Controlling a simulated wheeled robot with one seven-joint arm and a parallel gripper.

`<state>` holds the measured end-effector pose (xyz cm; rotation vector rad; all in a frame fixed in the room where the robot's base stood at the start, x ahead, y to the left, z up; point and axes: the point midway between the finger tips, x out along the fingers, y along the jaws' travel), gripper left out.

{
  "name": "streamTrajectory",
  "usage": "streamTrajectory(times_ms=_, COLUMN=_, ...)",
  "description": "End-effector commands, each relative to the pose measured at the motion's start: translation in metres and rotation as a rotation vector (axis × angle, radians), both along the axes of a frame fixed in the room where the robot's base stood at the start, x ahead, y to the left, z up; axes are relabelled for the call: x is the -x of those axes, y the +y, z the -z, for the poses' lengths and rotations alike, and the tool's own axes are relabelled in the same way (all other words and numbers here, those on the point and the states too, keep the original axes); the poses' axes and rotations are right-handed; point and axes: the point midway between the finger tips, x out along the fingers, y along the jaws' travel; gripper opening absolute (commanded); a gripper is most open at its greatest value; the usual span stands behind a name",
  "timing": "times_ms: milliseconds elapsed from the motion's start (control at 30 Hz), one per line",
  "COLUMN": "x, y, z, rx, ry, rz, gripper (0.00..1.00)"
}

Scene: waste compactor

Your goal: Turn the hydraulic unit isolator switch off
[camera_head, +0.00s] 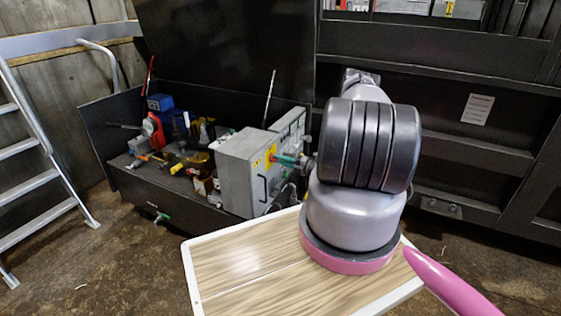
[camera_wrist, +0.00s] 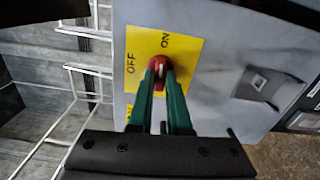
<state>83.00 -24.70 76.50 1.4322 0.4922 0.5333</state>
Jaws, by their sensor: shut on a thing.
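The isolator switch is a red knob (camera_wrist: 158,70) on a yellow plate (camera_wrist: 178,48) marked OFF and ON, fixed to a grey cabinet. In the wrist view my gripper (camera_wrist: 160,72) has its two green fingers closed on the red knob, one on each side. The fingers hide part of the knob and the lower part of the plate. In the head view the grey cabinet (camera_head: 240,170) stands at the centre, and my gripper (camera_head: 278,159) reaches its yellow-labelled face from the right. The knob itself is too small to make out there.
A black open bin (camera_head: 180,205) holds hydraulic parts left of the cabinet. A metal ladder (camera_head: 40,150) stands at the far left. A dark compactor wall (camera_head: 470,110) fills the right. A handle or latch (camera_wrist: 258,82) sits beside the yellow plate.

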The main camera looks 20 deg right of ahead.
Motion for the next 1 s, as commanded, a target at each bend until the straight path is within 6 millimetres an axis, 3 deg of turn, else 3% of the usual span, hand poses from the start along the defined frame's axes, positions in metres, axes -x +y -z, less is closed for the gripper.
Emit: streamTrajectory(times_ms=1000, x=0.0011, y=-0.0003, z=0.0009, rx=0.720, ry=-0.560, rz=-0.001, gripper=0.00)
